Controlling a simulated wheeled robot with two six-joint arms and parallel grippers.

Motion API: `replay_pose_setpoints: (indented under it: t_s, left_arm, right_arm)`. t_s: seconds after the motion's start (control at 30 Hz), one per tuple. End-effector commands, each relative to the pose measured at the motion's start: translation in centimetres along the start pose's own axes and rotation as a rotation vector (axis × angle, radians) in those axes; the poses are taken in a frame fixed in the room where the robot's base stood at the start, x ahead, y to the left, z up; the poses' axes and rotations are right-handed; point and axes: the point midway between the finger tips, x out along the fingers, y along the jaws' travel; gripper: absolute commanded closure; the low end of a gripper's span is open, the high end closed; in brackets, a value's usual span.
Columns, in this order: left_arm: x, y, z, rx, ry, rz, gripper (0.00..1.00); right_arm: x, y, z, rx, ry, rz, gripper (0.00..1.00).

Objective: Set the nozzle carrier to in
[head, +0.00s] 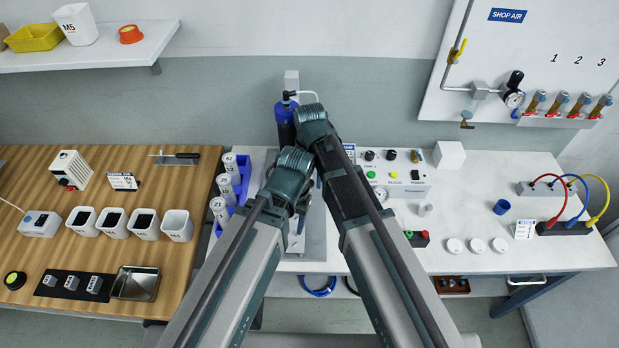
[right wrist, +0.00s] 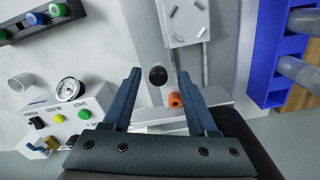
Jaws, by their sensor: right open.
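In the right wrist view my right gripper (right wrist: 159,76) is open, with one dark finger on each side of the grey gantry fixture (right wrist: 148,25). A round black part (right wrist: 157,76) and a small orange knob (right wrist: 175,100) show between the fingers, and neither is gripped. They may belong to the nozzle carrier, but I cannot tell its position. A light plate with several small pins (right wrist: 187,22) lies beyond the fingertips. In the head view my arms cover most of the fixture (head: 315,240). My left gripper (head: 301,222) is mostly hidden beneath its wrist, beside the right arm.
The control box with buttons and a gauge (head: 398,180) stands right of the fixture. A blue rack of grey bottles (head: 243,168) stands left of it, and a dark blue cylinder (head: 285,122) behind. White lids (head: 477,245) lie on the right bench. My two arms are close together.

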Motion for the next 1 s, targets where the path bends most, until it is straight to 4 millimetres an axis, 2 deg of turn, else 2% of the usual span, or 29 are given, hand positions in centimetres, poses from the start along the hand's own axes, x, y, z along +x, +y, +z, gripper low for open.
replay_pose_setpoints:
  t_s: [0.17, 0.37, 1.0]
  left_arm:
    - [-0.6, -0.1, 0.0, 0.0, 0.0, 0.0, 0.42]
    - [-2.4, -0.2, 0.1, 0.0, 0.0, 0.0, 0.42]
    - [-11.8, -1.1, 0.7, 0.002, 0.0, 0.0, 0.42]
  right_arm:
    - [-0.6, 0.0, 0.0, 0.0, 0.0, 0.0, 0.42]
    - [-2.4, 0.0, 0.0, 0.0, 0.0, 0.0, 0.42]
    - [-11.8, 0.0, 0.0, 0.0, 0.0, 0.0, 0.42]
